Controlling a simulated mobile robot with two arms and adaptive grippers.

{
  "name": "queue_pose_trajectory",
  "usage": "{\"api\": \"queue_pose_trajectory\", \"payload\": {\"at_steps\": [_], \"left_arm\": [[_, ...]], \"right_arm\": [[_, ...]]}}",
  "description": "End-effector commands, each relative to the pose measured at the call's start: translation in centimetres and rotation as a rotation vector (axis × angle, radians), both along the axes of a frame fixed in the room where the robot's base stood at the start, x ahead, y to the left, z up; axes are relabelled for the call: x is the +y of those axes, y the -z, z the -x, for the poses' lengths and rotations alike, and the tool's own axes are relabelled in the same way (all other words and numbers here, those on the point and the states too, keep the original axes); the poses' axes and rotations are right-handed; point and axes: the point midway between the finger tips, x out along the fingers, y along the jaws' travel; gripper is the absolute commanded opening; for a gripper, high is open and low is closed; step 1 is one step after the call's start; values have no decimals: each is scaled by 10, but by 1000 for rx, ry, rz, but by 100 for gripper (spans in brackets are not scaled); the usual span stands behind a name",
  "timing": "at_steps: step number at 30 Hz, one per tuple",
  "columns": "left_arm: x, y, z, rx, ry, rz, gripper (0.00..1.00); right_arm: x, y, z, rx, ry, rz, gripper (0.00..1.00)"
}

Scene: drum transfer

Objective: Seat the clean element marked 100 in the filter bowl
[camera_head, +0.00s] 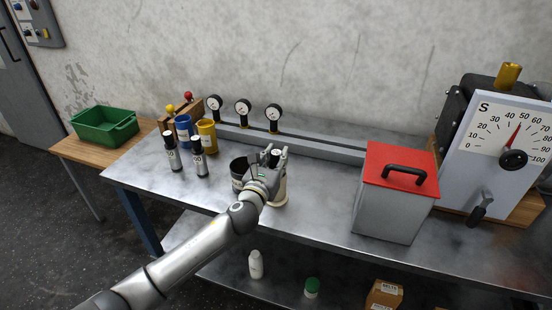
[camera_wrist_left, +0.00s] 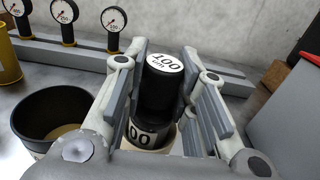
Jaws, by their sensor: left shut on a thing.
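My left gripper (camera_head: 273,158) is shut on a black cylindrical element (camera_wrist_left: 158,90) with a white top marked 100. The element is upright between the fingers in the left wrist view, and a white label shows low on its side. A cream-coloured round holder (camera_head: 281,193) is directly below the gripper; I cannot tell whether the element rests in it. A dark open bowl (camera_head: 237,182), also in the left wrist view (camera_wrist_left: 38,128), stands just left of the gripper, with a tan bottom inside. I cannot tell which is the filter bowl. My right gripper is not in view.
Two black bottle-like elements with white tops (camera_head: 171,157) (camera_head: 199,163) stand to the left, near blue (camera_head: 184,128) and yellow (camera_head: 207,139) cups. Several gauges (camera_head: 243,107) line the back rail. A red-lidded box (camera_head: 385,208) stands to the right. The front bench between is clear.

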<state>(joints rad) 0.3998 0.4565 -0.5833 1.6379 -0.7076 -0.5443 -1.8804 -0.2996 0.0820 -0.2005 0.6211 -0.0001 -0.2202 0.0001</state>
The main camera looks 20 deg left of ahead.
Motion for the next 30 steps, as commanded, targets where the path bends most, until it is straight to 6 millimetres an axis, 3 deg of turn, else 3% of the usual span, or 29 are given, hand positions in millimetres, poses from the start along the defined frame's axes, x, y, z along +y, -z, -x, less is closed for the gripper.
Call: {"api": "queue_pose_trajectory", "payload": {"at_steps": [5, 6, 10, 22, 30], "left_arm": [[0, 1, 0, -2, 0, -1, 0], [0, 2, 0, 0, 0, -1, 30], [0, 2, 0, 0, 0, -1, 47], [0, -1, 1, 0, 0, -1, 48], [2, 0, 35, 1, 1, -2, 48]], "right_arm": [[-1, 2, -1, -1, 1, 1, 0], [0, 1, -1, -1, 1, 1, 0], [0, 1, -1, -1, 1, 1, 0], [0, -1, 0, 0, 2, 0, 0], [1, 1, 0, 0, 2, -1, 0]]}}
